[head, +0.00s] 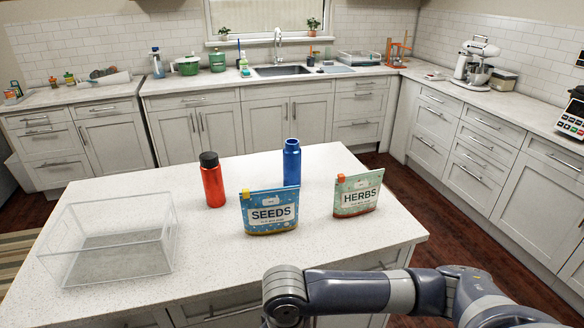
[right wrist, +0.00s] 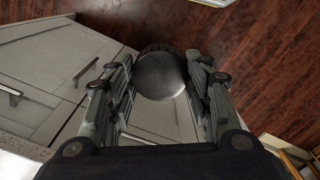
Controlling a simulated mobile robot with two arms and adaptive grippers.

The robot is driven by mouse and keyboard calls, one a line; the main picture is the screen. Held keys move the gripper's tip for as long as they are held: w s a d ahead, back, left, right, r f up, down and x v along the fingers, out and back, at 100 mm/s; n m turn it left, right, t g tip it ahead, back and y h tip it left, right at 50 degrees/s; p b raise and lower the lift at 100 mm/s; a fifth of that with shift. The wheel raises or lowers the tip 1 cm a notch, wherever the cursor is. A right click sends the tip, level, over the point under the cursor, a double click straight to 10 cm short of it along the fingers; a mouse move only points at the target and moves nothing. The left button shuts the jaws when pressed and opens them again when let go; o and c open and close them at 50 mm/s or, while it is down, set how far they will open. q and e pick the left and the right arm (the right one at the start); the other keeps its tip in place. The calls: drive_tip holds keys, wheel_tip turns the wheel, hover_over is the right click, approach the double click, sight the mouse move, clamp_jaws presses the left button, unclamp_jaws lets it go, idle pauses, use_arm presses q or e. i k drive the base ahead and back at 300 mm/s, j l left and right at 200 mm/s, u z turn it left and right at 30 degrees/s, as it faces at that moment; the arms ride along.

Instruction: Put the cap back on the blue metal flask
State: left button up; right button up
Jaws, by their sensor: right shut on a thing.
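The blue metal flask (head: 292,162) stands upright and uncapped on the white island, partly hidden behind the SEEDS pouch. My right gripper (right wrist: 160,72) is shut on a dark, round cap (right wrist: 160,76), held between its two fingers. In the right wrist view the cap is over the wood floor and grey cabinet fronts, apart from the flask. My right arm comes in along the lower right of the head view; its gripper and the cap cannot be made out there. My left gripper is in neither view.
The SEEDS pouch (head: 269,213) stands just in front of the flask. A HERBS pouch (head: 357,194) is to its right and a red bottle with a black top (head: 212,181) to its left. A clear open bin (head: 117,246) sits at the island's left. The island's front middle is clear.

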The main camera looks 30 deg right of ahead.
sight(292, 151)
drive_tip(key=l, duration=1)
drive_tip(key=i+l+z, duration=0.1)
drive_tip(key=l, duration=0.9)
drive_tip(key=i+l, duration=0.1)
drive_tip(key=l, duration=0.9)
drive_tip(key=k+z, duration=0.05)
